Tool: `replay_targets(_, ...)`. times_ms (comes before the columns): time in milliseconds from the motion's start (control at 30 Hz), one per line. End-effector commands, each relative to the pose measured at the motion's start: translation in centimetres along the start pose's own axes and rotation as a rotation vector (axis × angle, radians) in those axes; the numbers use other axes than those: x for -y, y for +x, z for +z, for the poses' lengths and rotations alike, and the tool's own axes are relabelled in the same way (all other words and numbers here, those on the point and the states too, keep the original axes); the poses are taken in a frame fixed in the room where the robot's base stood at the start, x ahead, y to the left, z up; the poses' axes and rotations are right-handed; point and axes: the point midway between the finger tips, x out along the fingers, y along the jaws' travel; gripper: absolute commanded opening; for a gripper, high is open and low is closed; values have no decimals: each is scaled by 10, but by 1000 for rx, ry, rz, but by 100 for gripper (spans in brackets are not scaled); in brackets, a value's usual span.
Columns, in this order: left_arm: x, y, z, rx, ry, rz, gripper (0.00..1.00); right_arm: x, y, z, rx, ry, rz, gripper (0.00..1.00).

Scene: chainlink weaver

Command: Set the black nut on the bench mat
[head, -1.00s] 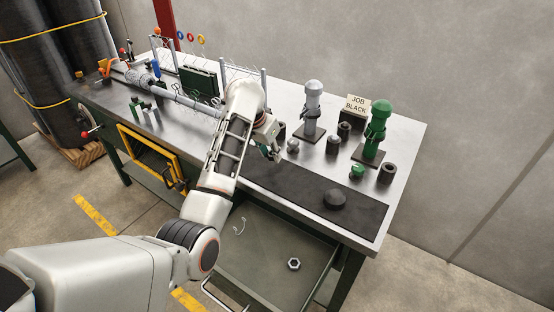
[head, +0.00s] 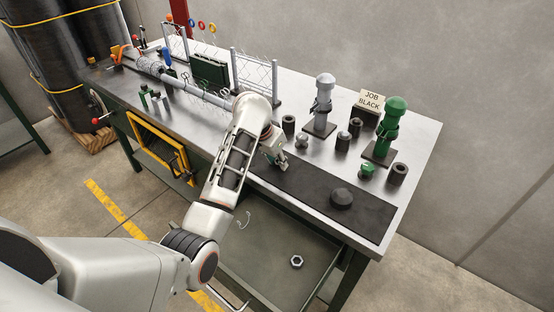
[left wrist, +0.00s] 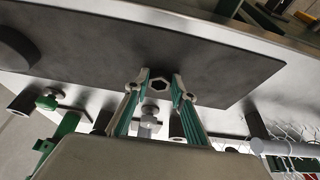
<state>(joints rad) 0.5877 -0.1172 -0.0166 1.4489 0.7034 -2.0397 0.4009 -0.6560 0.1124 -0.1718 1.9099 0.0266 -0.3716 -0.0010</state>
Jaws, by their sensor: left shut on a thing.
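The bench mat (head: 300,187) is a long dark strip along the front of the bench top. It also shows in the left wrist view (left wrist: 100,50). My left gripper (head: 277,163) is at the mat's left part in the head view. In the left wrist view its fingertips (left wrist: 162,82) are closed on a dark hex nut (left wrist: 158,86) with a hole through it. The nut appears against or just above the mat; I cannot tell whether they touch. In the head view the fingers and arm hide the nut. My right gripper is not in view.
A dark domed piece (head: 341,198) sits on the mat's right part. Behind the mat stand a grey post tool (head: 323,103), a green one (head: 384,130), and several small cylinders. A pale nut (head: 296,261) lies in the lower tray (head: 262,262). The mat's middle is clear.

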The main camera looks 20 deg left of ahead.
Motion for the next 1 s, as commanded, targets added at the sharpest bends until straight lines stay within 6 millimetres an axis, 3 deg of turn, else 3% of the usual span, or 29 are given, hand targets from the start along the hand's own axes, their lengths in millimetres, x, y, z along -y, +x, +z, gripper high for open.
replay_targets(300,0,8,5,5,-1,0,2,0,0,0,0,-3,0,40)
replay_targets(333,0,9,5,6,-1,1,27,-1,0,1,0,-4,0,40)
replay_targets(400,0,10,6,8,-1,1,41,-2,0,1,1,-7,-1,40)
replay_targets(800,0,10,8,13,-1,1,41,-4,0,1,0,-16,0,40)
replay_targets(1000,0,-3,-2,10,-1,2,41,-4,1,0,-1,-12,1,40)
